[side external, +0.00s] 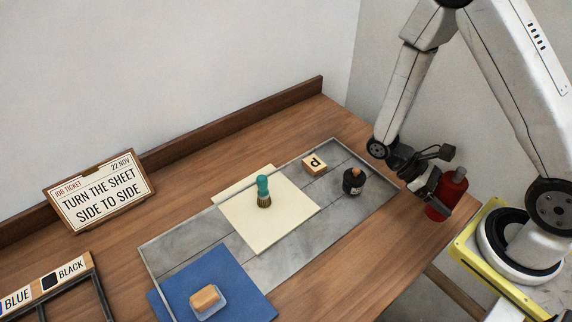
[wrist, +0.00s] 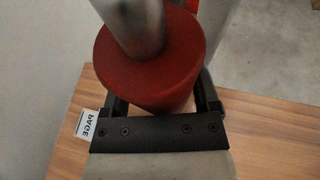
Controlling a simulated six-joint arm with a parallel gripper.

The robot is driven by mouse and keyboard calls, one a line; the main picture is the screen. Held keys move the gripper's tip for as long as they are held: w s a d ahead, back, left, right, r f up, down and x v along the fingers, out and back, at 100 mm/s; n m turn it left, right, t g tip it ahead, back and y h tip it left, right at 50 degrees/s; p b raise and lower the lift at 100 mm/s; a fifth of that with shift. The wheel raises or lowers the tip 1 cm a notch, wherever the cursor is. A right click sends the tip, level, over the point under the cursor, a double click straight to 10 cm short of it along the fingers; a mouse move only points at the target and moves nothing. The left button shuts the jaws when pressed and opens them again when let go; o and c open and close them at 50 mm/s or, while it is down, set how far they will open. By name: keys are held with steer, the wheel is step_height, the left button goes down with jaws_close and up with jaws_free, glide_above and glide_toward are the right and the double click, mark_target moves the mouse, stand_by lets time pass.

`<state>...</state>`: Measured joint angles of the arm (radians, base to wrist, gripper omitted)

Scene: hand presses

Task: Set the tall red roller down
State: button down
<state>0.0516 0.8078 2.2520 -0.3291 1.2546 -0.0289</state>
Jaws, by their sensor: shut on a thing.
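The tall red roller (side external: 446,192) is a dark red cylinder at the right end of the wooden table. My gripper (side external: 430,185) is shut on it in the side view. In the wrist view the red roller (wrist: 160,60) fills the space between my two fingers, with a grey metal shaft (wrist: 130,22) rising from its top. The roller looks close to upright with a slight tilt. Its lower end is near the table's right edge; I cannot tell whether it touches the wood.
A blue sheet (side external: 250,300) bears a dish with a tan block (side external: 205,298). A PAGE label (wrist: 87,124) lies beside my gripper.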

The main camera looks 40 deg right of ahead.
steer(key=m+y, duration=0.1)
steer(key=a+m+y, duration=0.1)
steer(key=y, duration=0.1)
steer(key=shift+a+f+m+g, duration=0.15)
steer(key=shift+a+m+g, duration=0.15)
steer(key=w+a+m+t+y, duration=0.2)
steer(key=w+m+t+y, duration=0.3)
steer(key=w+m+y, duration=0.25)
steer(key=w+a+m+t+y, duration=0.3)
steer(key=w+m+t+y, duration=0.35)
steer(key=m, duration=0.25)
steer(key=w+d+r+m+t+h, duration=0.2)
steer(key=w+d+m+t, duration=0.4)
steer(key=w+d, duration=0.1)
steer(key=w+d+r+m+t+h, duration=0.3)
steer(key=w+d+m+t, duration=0.4)
steer(key=d, duration=0.1)
steer(key=shift+d, duration=0.3)
steer(key=w+d+f, duration=0.3)
steer(key=w+f, duration=0.6)
steer(key=w, duration=0.4)
steer(key=shift+d+f, duration=0.2)
steer(key=shift+d, duration=0.1)
